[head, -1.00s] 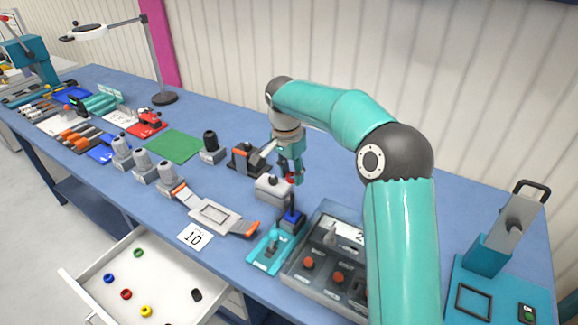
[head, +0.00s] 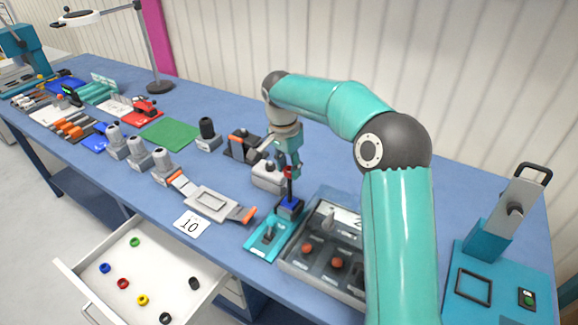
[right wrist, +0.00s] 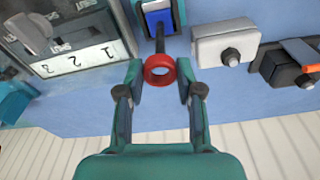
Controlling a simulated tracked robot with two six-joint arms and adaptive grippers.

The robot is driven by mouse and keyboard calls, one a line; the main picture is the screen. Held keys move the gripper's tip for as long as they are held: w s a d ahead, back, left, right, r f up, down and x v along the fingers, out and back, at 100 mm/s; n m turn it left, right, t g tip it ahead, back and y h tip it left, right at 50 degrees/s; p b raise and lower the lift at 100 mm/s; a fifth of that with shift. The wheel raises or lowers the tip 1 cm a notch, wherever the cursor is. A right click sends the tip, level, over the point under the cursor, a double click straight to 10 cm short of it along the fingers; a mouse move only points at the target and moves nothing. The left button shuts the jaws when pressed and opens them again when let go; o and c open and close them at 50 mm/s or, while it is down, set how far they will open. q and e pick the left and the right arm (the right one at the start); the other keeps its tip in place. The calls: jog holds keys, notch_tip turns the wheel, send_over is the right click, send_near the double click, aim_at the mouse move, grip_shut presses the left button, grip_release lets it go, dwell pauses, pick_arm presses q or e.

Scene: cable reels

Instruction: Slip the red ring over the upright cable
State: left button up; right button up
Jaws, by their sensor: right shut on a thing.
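My right gripper (head: 288,168) is shut on a red ring (right wrist: 160,83), held between its two fingertips (right wrist: 161,76) in the right wrist view. The dark upright cable (right wrist: 159,40) rises from a blue block (right wrist: 158,18); in the head view the cable (head: 290,190) stands just below the gripper, on its blue block (head: 290,207). In the right wrist view the cable's tip is close to the ring's edge, and blue table shows through the ring's hole. The cable does not visibly pass through the hole. My left gripper is not in view.
A light grey block with a knob (right wrist: 226,48) stands beside the cable block. An open drawer (head: 95,300) holds several coloured rings. Bare table lies behind the gripper.

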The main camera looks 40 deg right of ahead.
aim_at(288, 176)
jog(key=shift+f, duration=0.2)
dwell(0.3)
jog(key=shift+f+b, duration=0.65)
jog(key=shift+f, duration=0.05)
jog(key=shift+f+b, duration=0.65)
jog(key=shift+f, duration=0.2)
jog(key=o, duration=0.8)
jog(key=shift+r, duration=0.15)
